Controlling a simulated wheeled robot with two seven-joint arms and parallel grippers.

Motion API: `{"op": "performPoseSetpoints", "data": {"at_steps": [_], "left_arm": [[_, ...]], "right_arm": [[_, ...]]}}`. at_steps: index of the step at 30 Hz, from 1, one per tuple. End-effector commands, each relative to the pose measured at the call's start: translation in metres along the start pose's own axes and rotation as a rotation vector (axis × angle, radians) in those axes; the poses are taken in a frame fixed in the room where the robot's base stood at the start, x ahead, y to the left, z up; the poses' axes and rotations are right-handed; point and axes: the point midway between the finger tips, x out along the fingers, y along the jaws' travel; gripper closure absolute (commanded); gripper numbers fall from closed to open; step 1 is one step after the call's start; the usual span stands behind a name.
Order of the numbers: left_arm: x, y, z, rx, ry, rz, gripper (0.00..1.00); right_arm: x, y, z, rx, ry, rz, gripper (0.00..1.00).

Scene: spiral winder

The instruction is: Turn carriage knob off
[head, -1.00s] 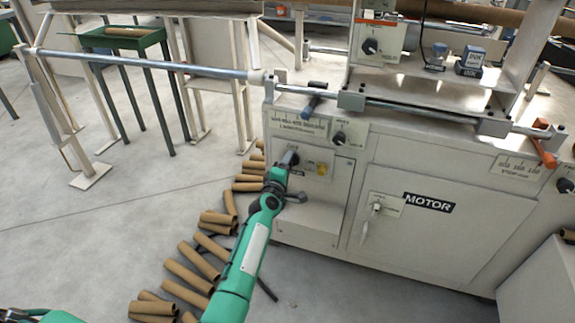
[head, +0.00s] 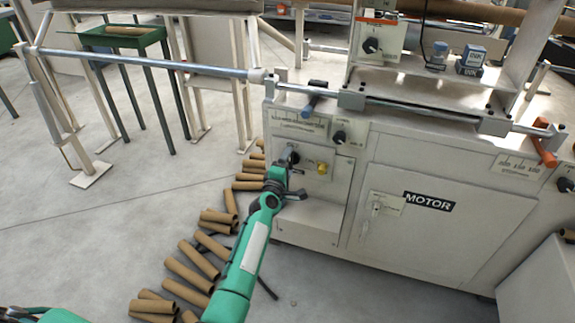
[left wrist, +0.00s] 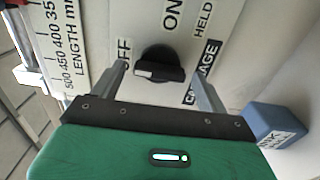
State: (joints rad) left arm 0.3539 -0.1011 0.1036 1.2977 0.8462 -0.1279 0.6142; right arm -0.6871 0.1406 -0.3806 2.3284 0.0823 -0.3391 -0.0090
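The carriage knob (left wrist: 160,66) is a black rotary knob with a white mark on its left end, near the OFF label (left wrist: 125,52). The ON label (left wrist: 171,14) is above it and CARRIAGE is to its lower right. In the head view the knob (head: 291,157) is on the machine's left panel, partly hidden by my arm. My left gripper (head: 284,168) is right in front of it. In the left wrist view the fingers (left wrist: 162,80) are open, one on each side of the knob, with visible gaps. My right gripper is not in view.
A yellow button (head: 321,168) sits right of the knob, and another black knob (head: 339,137) is above right. The MOTOR cabinet door (head: 430,232) is further right. A blue labelled block (left wrist: 277,124) shows in the wrist view. Cardboard tubes (head: 190,270) lie on the floor at left.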

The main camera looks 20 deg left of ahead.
Motion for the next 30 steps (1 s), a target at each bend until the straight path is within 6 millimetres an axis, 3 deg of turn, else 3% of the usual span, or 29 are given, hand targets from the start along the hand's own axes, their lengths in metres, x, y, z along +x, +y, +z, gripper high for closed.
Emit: {"op": "performPoseSetpoints", "data": {"at_steps": [6, 11, 30], "left_arm": [[-0.002, 0.001, 0.000, 0.001, 0.000, 0.001, 0.24], [-0.017, 0.001, 0.000, 0.001, 0.000, 0.000, 0.24], [-0.123, 0.000, 0.000, 0.001, 0.000, 0.000, 0.24]], "right_arm": [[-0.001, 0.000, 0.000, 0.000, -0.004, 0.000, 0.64], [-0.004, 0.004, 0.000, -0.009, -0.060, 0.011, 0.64], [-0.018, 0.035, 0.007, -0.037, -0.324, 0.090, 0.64]]}}
